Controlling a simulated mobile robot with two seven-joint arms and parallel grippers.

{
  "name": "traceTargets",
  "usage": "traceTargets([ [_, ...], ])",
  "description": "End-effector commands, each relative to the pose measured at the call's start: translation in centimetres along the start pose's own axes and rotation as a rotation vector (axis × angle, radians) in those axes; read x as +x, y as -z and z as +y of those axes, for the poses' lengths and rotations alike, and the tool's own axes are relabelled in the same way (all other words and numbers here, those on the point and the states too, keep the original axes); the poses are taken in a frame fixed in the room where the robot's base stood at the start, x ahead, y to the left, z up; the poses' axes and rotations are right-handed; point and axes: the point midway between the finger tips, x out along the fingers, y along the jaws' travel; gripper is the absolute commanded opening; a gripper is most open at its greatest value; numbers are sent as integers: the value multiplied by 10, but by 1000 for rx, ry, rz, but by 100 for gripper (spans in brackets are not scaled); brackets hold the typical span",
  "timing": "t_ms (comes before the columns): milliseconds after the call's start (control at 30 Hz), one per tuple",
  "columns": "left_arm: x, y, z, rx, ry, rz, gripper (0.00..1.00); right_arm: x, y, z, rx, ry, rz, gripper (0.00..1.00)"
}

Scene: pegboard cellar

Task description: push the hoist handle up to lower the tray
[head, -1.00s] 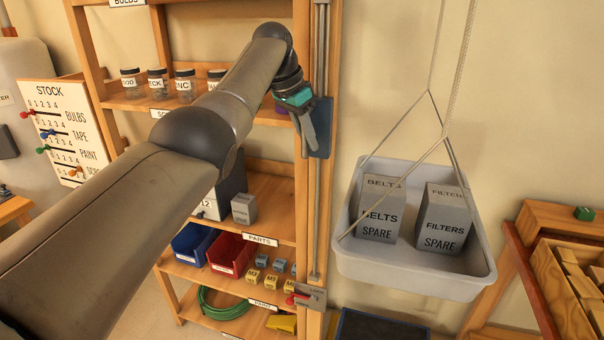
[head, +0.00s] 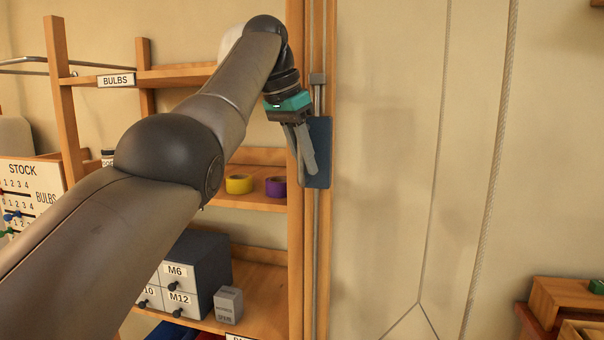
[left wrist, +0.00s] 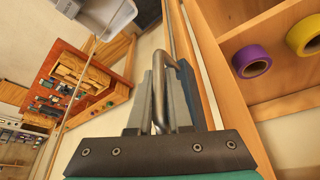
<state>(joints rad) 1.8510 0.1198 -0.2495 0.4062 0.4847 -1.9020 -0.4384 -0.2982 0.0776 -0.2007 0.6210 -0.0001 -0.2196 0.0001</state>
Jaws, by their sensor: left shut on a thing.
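The hoist handle shows in the left wrist view as a bent metal bar (left wrist: 160,90) between my fingers. In the head view its blue plate (head: 321,145) sits on the vertical rail (head: 319,225) by the shelf post. My left gripper (head: 306,165) is shut on the handle, and the fingers hide the bar in the head view. The grey tray (left wrist: 100,14) shows partly at the top of the left wrist view. It is below the head view, where only its hanging cords (head: 440,180) show. My right gripper is out of view.
Left of the rail stands a wooden shelf with yellow (head: 239,184) and purple tape rolls (head: 275,187) and a grey drawer cabinet (head: 200,270). A wooden box (head: 560,300) is at lower right.

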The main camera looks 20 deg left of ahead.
Motion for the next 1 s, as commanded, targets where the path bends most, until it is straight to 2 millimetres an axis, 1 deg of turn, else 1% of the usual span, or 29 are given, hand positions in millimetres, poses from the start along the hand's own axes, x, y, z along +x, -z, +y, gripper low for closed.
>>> traceTargets([
  [33, -3, 3, 2, 4, 3, 12, 0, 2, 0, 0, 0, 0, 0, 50],
  [133, -6, 3, 3, 4, 4, 12, 0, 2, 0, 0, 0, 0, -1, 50],
  [500, -8, 4, 3, 5, 6, 18, 0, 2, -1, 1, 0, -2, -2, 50],
  [533, -8, 4, 3, 5, 6, 18, 19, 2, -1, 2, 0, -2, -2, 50],
  [767, -6, 3, 2, 3, 3, 10, 45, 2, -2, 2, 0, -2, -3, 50],
  [800, -6, 2, 2, 3, 3, 9, 47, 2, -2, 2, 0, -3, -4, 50],
  [1000, -5, 2, 2, 2, 2, 5, 47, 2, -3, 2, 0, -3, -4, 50],
])
